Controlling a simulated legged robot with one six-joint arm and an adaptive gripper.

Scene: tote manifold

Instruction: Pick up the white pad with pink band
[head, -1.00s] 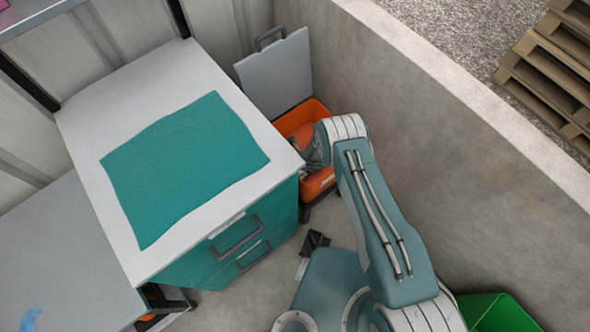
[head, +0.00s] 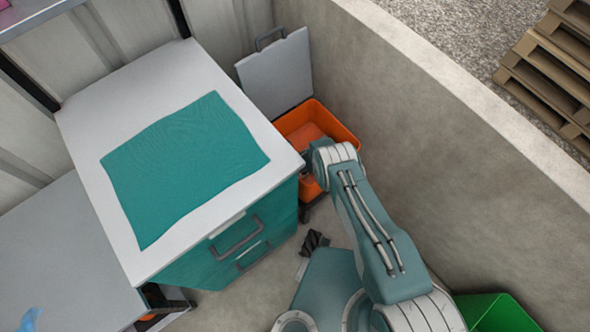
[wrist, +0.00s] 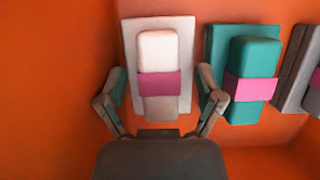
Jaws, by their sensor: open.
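The white pad with pink band (wrist: 158,52) shows in the wrist view, lying on a pale flat backing inside the orange tote. Its lower end is greyish below the pink band. My gripper (wrist: 161,88) is open, with one finger on each side of the pad near the band. I cannot tell whether the fingers touch it. In the head view the orange tote (head: 346,126) stands beside the cabinet, and my arm hides part of it. The pad cannot be made out there.
A teal pad with a pink band (wrist: 253,75) lies just right of the white one, with a grey pad (wrist: 296,75) beyond it. The tote's grey lid (head: 275,75) stands open. The cabinet (head: 85,120) is close on the left, the concrete wall (head: 440,130) on the right.

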